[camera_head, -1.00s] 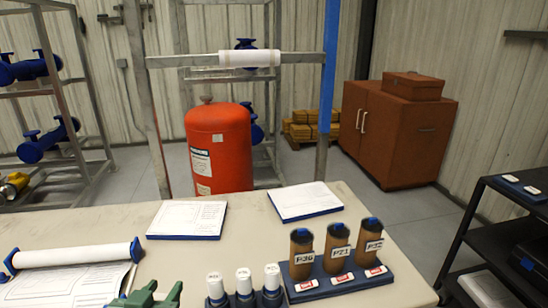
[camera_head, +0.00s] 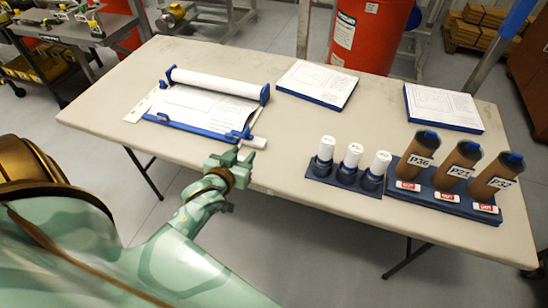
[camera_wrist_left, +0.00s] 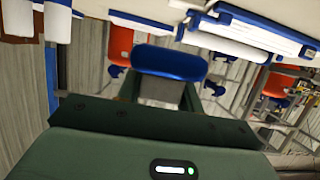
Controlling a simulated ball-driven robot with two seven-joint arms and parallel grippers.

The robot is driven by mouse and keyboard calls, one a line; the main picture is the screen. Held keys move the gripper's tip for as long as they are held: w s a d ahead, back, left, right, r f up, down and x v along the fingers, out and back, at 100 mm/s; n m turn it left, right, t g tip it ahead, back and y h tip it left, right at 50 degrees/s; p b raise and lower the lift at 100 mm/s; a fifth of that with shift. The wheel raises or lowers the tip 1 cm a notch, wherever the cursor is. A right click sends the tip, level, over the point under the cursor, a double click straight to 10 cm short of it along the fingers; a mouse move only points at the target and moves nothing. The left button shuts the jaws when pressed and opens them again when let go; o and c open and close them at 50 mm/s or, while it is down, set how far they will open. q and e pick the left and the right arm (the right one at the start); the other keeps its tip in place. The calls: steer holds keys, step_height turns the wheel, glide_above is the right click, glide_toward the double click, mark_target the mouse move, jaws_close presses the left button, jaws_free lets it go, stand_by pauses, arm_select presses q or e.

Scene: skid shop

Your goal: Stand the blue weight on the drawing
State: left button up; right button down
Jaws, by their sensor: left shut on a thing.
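A drawing (camera_head: 205,106) lies flat on the table at the left, with a white roll (camera_head: 215,82) along its far side and blue edging around it. My left gripper (camera_head: 243,156) is at the table's near edge, just beyond the drawing's near right corner. In the left wrist view, its jaws are shut on a blue-topped piece with a grey lower part, which I take to be the blue weight (camera_wrist_left: 170,62). In the head view, the held weight is hard to tell from the blue corner behind it. My right gripper is not in view.
Two blue-backed pads with printed sheets (camera_head: 316,82) (camera_head: 443,106) lie along the far side. The table (camera_head: 250,115) is clear in the middle.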

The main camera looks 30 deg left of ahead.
mark_target(276, 158)
arm_select(q)
steer(key=shift+w+a+f, duration=0.15)
steer(key=shift+a+f, duration=0.1)
steer(key=shift+a, duration=0.35)
steer(key=shift+w+d+r, duration=0.25)
steer(key=shift+w+r, duration=0.05)
steer(key=shift+r, duration=0.1)
